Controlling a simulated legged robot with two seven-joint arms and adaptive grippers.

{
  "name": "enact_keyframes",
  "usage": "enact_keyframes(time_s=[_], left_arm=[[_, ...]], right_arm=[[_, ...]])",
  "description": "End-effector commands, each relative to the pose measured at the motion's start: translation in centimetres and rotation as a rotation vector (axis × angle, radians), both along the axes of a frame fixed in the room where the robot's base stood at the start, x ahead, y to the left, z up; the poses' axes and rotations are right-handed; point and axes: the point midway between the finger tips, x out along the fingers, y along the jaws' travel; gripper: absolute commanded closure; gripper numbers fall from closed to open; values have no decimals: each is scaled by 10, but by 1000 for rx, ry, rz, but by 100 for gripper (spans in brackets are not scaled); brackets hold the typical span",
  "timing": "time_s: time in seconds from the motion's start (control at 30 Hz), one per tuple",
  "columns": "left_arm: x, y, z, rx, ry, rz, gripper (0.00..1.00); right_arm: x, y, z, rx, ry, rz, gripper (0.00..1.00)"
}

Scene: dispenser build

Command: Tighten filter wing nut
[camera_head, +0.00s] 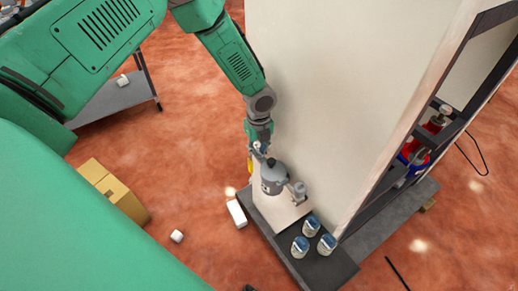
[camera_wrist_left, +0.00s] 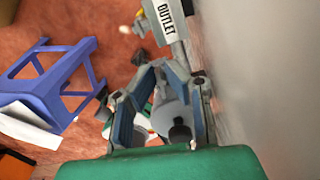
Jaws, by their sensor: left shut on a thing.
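A grey filter housing (camera_head: 271,180) stands on a pale plate at the near end of the dark platform, beside the tall white panel. A smaller grey fitting (camera_head: 298,190) sits to its right. My left gripper (camera_head: 258,148) points down just behind and left of the housing's top. In the left wrist view its fingers (camera_wrist_left: 172,78) close in from both sides, shut on a small part that they largely hide. I cannot make out the wing nut's shape. A grey rounded body with a dark knob (camera_wrist_left: 180,131) shows between the fingers. My right gripper is not in view.
The white panel (camera_head: 330,90) rises close beside my left arm. Several lidded jars (camera_head: 311,227) stand at the platform's front. A white block (camera_head: 236,214) and a cardboard box (camera_head: 112,193) are on the left. The wrist view shows an OUTLET label (camera_wrist_left: 167,18) and a purple stool (camera_wrist_left: 50,85).

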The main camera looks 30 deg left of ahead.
Motion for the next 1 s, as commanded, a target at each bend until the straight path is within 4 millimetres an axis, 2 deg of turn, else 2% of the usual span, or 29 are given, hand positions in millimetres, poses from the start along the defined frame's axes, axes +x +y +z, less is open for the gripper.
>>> enact_keyframes(time_s=[0.03, 0.5, 0.53, 0.57, 0.87, 1.0], left_arm=[[5, 2, 3, 1, -11, -5, 100], [6, 2, 3, 2, -13, -16, 100], [6, 2, 3, 2, -13, -15, 80], [5, 1, 3, 1, -12, -15, 71], [2, 0, 2, 1, -5, -16, 71], [3, 0, 11, 0, -7, -16, 71]], right_arm=[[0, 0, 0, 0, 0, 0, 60], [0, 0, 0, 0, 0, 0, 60], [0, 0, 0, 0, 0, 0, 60], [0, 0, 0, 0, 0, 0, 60], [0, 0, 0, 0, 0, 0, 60], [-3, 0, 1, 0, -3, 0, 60]])
